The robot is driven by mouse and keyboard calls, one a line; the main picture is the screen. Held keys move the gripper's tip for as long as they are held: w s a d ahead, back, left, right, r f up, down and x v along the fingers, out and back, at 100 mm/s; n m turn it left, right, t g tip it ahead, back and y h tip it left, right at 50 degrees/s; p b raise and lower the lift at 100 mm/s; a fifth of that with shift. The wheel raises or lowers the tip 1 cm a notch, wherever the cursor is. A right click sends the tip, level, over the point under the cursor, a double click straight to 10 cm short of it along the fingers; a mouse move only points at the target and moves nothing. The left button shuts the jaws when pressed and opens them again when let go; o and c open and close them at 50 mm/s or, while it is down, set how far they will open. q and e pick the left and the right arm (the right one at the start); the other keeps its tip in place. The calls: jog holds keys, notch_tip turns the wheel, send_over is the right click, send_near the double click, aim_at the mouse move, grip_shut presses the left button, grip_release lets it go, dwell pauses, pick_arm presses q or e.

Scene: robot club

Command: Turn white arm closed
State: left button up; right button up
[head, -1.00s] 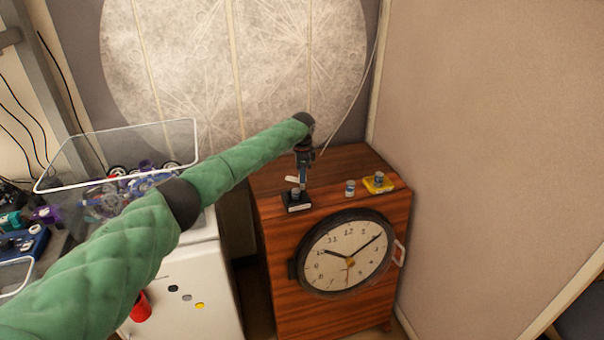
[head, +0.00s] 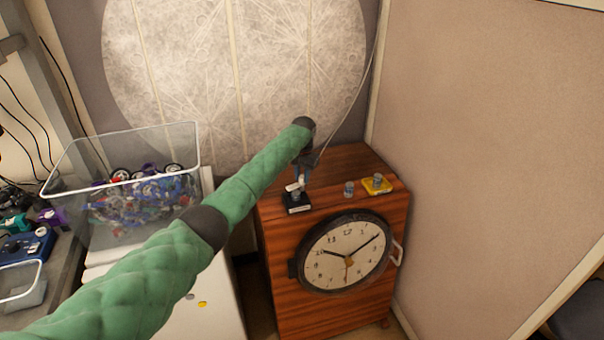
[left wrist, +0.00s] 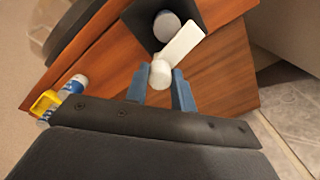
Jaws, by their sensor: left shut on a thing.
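The white arm (left wrist: 183,43) is a short flat lever on a round white post that rises from a black square base (head: 298,207) on top of the wooden cabinet (head: 345,165). A rounded white knob (left wrist: 160,73) stands at the lever's free end. My left gripper (left wrist: 160,90) has its two blue-grey fingers on either side of this knob and is shut on it. In the head view the left gripper (head: 303,175) reaches down over the base, and the lever (head: 293,187) is small and partly hidden. My right gripper is not in view.
A small blue-and-white cylinder (head: 349,189) and a yellow block (head: 377,183) with a similar piece sit on the cabinet top, right of the base. A clock (head: 346,253) is on the cabinet front. A clear bin (head: 140,190) stands left. A wall (head: 490,150) closes the right side.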

pick_arm(q)
jog(key=n+p, duration=0.2)
jog(key=n, duration=0.3)
jog(key=shift+r, duration=0.2)
jog(key=shift+w+n, duration=0.1)
jog(key=shift+n, duration=0.4)
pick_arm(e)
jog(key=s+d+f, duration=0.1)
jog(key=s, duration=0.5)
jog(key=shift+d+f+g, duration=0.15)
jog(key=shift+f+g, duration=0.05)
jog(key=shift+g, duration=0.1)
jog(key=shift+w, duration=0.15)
pick_arm(q)
jog(key=o, duration=0.9)
jog(key=shift+c, duration=0.2)
jog(key=shift+o, duration=0.7)
jog(key=shift+f, duration=0.15)
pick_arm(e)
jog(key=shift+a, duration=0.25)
